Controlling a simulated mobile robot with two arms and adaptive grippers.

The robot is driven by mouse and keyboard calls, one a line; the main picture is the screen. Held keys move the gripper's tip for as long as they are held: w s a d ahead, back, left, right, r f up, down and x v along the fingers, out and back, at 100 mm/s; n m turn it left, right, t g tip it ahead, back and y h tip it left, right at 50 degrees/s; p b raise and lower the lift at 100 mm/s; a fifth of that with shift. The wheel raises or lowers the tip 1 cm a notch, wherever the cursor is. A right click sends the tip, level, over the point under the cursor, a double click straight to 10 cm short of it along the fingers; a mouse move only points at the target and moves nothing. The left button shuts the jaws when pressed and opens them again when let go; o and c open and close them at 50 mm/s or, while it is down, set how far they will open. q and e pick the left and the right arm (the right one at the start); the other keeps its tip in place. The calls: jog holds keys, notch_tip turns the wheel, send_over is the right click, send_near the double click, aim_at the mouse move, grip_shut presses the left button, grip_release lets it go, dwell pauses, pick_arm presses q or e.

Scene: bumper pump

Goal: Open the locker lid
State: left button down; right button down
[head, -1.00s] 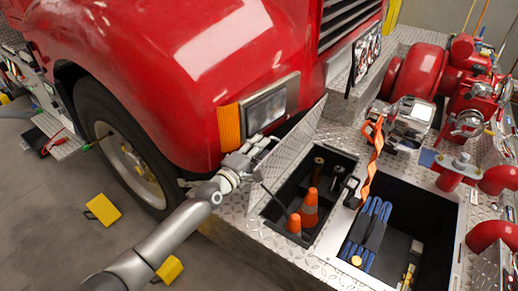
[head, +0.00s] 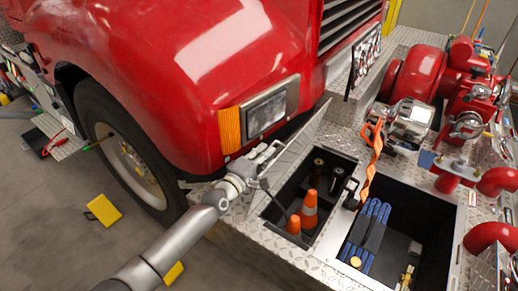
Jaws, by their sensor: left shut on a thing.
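The locker lid (head: 303,138) is a diamond-plate panel on the truck's front bumper. It stands raised and tilted along the left side of the open locker (head: 325,165). My left gripper (head: 266,153) is at the lid's outer left side, shut on it near its edge; the exact contact of the fingers is hard to make out. Inside the locker are two orange cones (head: 308,208) and dark cylindrical fittings. My right gripper is not in view.
The red fender and headlight (head: 266,109) stand close behind my left gripper. A second open compartment (head: 405,225) with blue rolled items lies to the right, an orange strap (head: 374,150) beside it. Red pump piping (head: 465,95) fills the right. Yellow chocks (head: 103,210) lie on the floor.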

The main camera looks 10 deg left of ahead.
aim_at(279, 163)
pick_arm(q)
jog(key=d+m, duration=0.1)
jog(key=s+d, duration=0.1)
jog(key=d, duration=0.1)
jog(key=s+d+f+m+p, duration=0.1)
jog(key=d, duration=0.1)
jog(key=shift+m, duration=0.3)
